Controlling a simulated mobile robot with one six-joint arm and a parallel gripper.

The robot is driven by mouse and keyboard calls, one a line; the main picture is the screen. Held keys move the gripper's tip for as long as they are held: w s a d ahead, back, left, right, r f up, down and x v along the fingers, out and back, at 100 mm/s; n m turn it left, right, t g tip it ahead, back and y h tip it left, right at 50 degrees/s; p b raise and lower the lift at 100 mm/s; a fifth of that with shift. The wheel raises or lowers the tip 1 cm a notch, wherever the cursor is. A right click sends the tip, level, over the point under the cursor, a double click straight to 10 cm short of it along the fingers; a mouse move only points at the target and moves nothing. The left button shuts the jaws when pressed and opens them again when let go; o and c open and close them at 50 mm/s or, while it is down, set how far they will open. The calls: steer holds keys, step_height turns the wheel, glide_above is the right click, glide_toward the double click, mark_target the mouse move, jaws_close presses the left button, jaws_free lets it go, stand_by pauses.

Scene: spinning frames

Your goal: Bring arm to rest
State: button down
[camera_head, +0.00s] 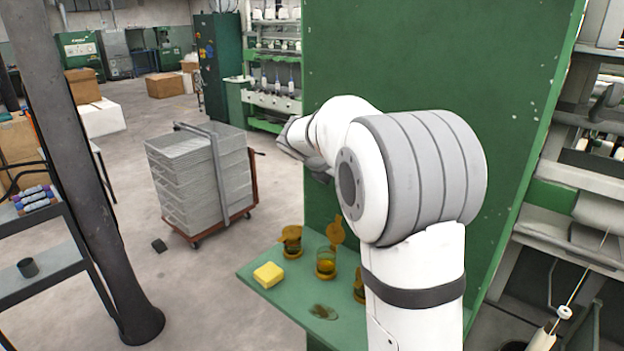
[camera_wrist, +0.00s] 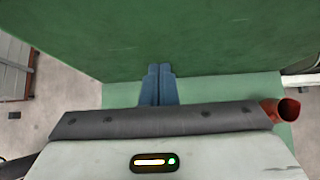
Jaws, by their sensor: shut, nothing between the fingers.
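My white and grey arm stands at the right of the head view, folded in front of a tall green panel (camera_head: 430,60). My gripper (camera_head: 318,172) shows only partly at the arm's far end, left of the big grey joint. In the wrist view its two blue fingers (camera_wrist: 159,70) are together, with nothing between them. They are in front of the green panel (camera_wrist: 190,40), which fills most of that view. I cannot tell the exact gap between fingertips and panel.
A green shelf (camera_head: 252,283) below holds a yellow sponge (camera_head: 268,275), amber jars (camera_head: 326,262) and a dark wet spot (camera_head: 323,312). A cart of grey crates (camera_head: 200,175), a dark column (camera_head: 85,170) and a side rack (camera_head: 40,262) stand left. Open floor lies between.

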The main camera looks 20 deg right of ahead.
steer(key=s+a+f+m+y+b, duration=0.2)
steer(key=s+a+f+m, duration=0.1)
steer(key=s+m, duration=0.5)
steer(key=s+a+f+m+g+y+b, duration=0.1)
steer(key=s+f+m, duration=0.5)
steer(key=s, duration=0.9)
steer(key=s+a+f+m+g+y+b, duration=0.1)
steer(key=s+a+f+m+y+b, duration=0.2)
steer(key=s+a+m, duration=0.4)
steer(key=s+f+m+y, duration=0.1)
steer(key=s+m, duration=0.3)
steer(key=shift+s+a+f+y+b, duration=0.15)
steer(key=shift+s+f+y+b, duration=0.15)
steer(key=shift+s+f+y, duration=0.1)
